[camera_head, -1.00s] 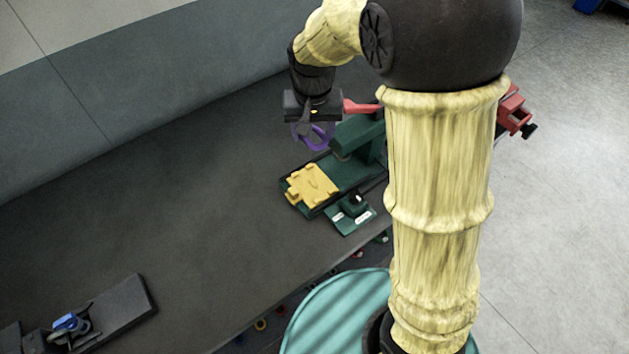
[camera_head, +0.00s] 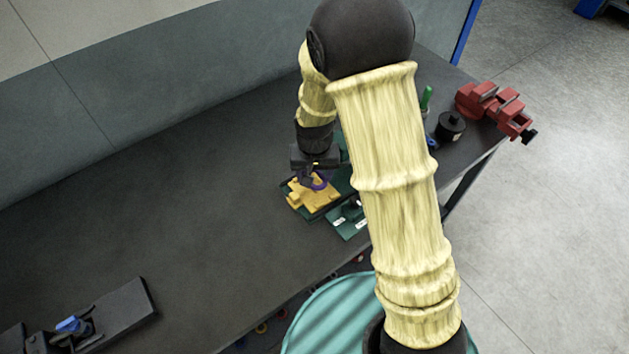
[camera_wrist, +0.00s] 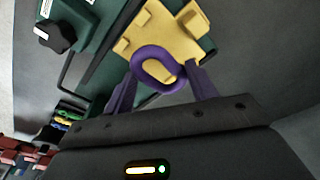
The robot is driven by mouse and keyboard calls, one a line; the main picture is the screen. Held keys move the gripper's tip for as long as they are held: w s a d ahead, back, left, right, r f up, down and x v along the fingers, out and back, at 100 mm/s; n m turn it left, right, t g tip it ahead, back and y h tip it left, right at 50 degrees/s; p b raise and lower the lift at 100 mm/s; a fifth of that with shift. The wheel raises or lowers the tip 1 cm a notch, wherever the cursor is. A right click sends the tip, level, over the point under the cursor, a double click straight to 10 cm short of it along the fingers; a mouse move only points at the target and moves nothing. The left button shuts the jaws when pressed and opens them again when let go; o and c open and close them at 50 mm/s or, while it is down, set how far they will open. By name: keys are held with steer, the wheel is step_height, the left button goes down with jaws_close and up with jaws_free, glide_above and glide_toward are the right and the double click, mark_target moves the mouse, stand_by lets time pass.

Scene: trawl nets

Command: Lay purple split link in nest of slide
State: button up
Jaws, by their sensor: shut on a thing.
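The purple split link (camera_wrist: 140,62) is a ring held between the fingers of my gripper (camera_wrist: 163,88). In the head view the link (camera_head: 319,184) shows just under my gripper (camera_head: 316,172), over the yellow slide (camera_head: 302,197). In the wrist view the yellow slide (camera_wrist: 168,38) lies behind the link, with raised blocks on its top. The link overlaps the near part of the slide in the picture; whether it touches it I cannot tell. The nest in the slide is partly hidden by the link.
The slide sits on a green machine base (camera_head: 340,222) with a black knob (camera_wrist: 55,36) beside it. A red vise (camera_head: 490,105) and a black cylinder (camera_head: 450,126) stand at the right end of the bench. The bench's left middle (camera_head: 180,220) is clear.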

mark_target(315, 182)
steer(key=shift+f, duration=2)
steer(key=shift+f, duration=0.15)
steer(key=o, duration=1.1)
steer(key=shift+o, duration=0.2)
step_height(315, 182, up, 12)
steer(key=s, duration=0.1)
steer(key=shift+s, duration=0.2)
